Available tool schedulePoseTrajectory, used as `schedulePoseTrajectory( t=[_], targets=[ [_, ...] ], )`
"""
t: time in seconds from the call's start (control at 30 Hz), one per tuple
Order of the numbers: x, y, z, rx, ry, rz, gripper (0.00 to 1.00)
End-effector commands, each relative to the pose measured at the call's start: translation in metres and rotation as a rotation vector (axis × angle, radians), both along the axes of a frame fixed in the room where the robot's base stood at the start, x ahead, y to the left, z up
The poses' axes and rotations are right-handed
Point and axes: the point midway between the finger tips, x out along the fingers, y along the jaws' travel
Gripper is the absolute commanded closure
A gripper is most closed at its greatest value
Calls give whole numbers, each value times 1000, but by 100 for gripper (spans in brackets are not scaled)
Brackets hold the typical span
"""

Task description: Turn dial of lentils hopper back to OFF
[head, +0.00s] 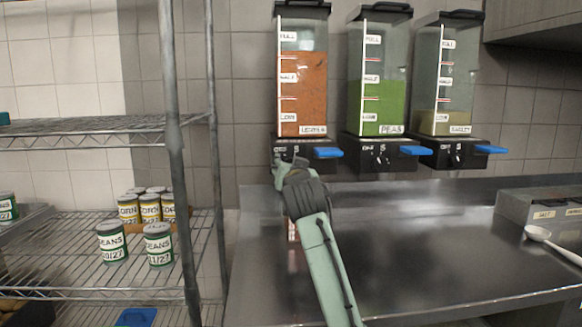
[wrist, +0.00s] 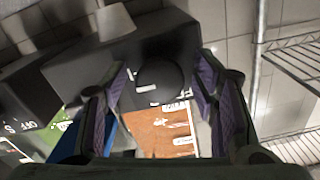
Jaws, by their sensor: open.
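The lentils hopper (head: 303,95) is a clear wall bin of orange lentils with a black base and a blue lever (head: 328,153) pointing right. In the wrist view it appears upside down, with its orange lentils (wrist: 165,132) below a dark rounded dial (wrist: 160,82). The dial carries a white mark; I cannot read its setting. My gripper (head: 281,172) is at the left part of the base and covers the dial in the head view. In the wrist view my gripper (wrist: 162,92) is open, a finger on each side of the dial. Contact cannot be told.
The peas hopper (head: 376,105) and another hopper (head: 441,95) hang to the right. A wire rack (head: 90,130) with cans stands close on the left. The steel counter (head: 420,245) below is mostly clear, with a spoon (head: 540,234) at its right.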

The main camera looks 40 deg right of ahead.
Motion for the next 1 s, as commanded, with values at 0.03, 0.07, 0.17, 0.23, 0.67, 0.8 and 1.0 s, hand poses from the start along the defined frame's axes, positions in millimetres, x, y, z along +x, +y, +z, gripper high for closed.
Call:
schedulePoseTrajectory(
  t=[0.03,0.07,0.17,0.23,0.67,0.8,1.0],
  targets=[
    [0,0,0,0,0,0,46],
    [0,0,0,0,0,0,47],
    [0,0,0,0,0,0,53],
    [0,0,0,0,0,0,58],
    [0,0,0,0,0,0,87],
    [0,0,0,0,0,0,95],
    [0,0,0,-13,9,0,95]
  ],
)
